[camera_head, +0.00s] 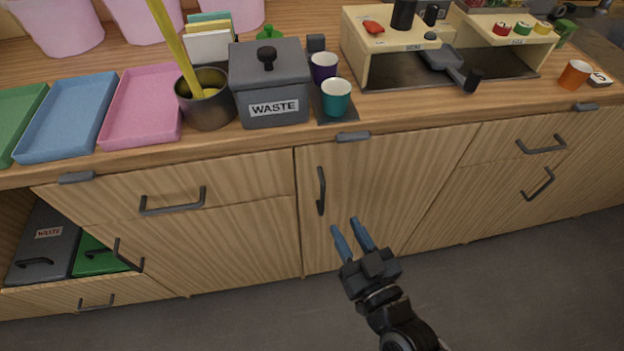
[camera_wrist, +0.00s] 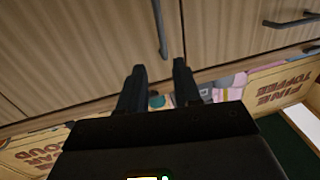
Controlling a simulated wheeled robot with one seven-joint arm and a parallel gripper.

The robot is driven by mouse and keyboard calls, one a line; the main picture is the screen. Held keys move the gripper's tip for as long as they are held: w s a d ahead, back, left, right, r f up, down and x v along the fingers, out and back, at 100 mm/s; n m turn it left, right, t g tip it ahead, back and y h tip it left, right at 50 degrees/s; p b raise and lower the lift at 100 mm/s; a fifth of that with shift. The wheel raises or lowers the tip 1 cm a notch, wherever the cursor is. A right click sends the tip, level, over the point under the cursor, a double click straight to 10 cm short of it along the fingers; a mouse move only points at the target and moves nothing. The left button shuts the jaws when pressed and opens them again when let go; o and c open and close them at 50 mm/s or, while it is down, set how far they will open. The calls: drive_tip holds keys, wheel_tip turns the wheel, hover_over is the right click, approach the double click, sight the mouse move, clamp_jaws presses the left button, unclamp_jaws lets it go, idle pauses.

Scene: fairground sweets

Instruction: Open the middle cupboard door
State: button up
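The middle cupboard door (camera_head: 375,190) is wooden and shut, under the counter. Its dark vertical handle (camera_head: 321,191) is at the door's upper left; a dark bar handle, apparently the same one, shows in the wrist view (camera_wrist: 161,28). My gripper (camera_head: 352,227) has two blue-grey fingers held apart with nothing between them. In the head view it is right of the handle and lower. In the wrist view the fingers (camera_wrist: 160,72) point toward the door front, and the handle's end lies just beyond them, not between them.
A drawer handle (camera_head: 173,201) sticks out to the left, and a lower left drawer (camera_head: 60,295) stands open with bins in it. Cabinet handles (camera_head: 541,145) stick out on the right. The counter (camera_head: 420,112) carries a waste box (camera_head: 270,85) and cups. The floor (camera_head: 520,300) in front is clear.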

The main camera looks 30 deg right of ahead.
sight(324, 194)
drive_tip(key=shift+w+d+f+p, duration=0.15)
drive_tip(key=shift+w+p, duration=0.1)
drive_tip(key=shift+w, duration=2.5)
drive_tip(key=shift+w+d+r+p, duration=0.15)
drive_tip(key=shift+w+p, duration=0.1)
drive_tip(key=shift+w, duration=2.5)
drive_tip(key=shift+f, duration=0.1)
drive_tip(key=shift+c, duration=0.2)
clamp_jaws()
